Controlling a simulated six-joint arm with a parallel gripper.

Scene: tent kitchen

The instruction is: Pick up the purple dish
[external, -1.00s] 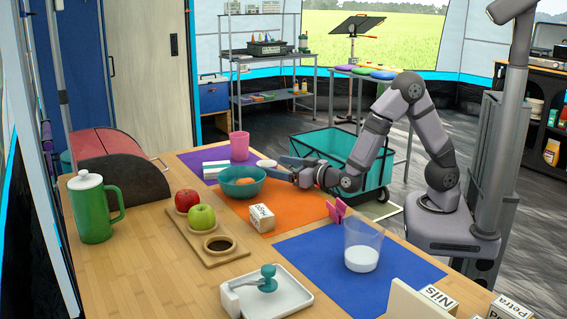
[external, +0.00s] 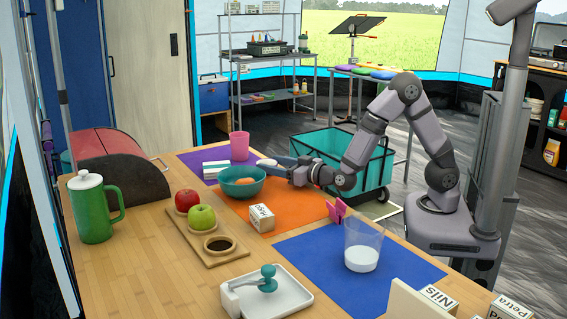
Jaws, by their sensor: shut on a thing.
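My gripper (external: 284,170) is over the far right of the table, just right of the teal bowl (external: 258,188). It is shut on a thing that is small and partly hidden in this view. A flat blue-grey shape (external: 284,161) shows at the fingers, but I cannot tell whether it is a dish or part of my gripper. A small white thing (external: 266,163) shows just left of the fingers; I cannot tell whether it touches them. No clearly purple dish can be made out.
The teal bowl holds something orange on the orange mat (external: 285,207). A pink cup (external: 239,146) and a white-and-green box (external: 214,168) stand on the purple mat (external: 192,157). A labelled box (external: 262,217), pink clip (external: 337,210) and clear cup (external: 363,245) are nearer. A teal crate cart (external: 375,165) stands beyond the table.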

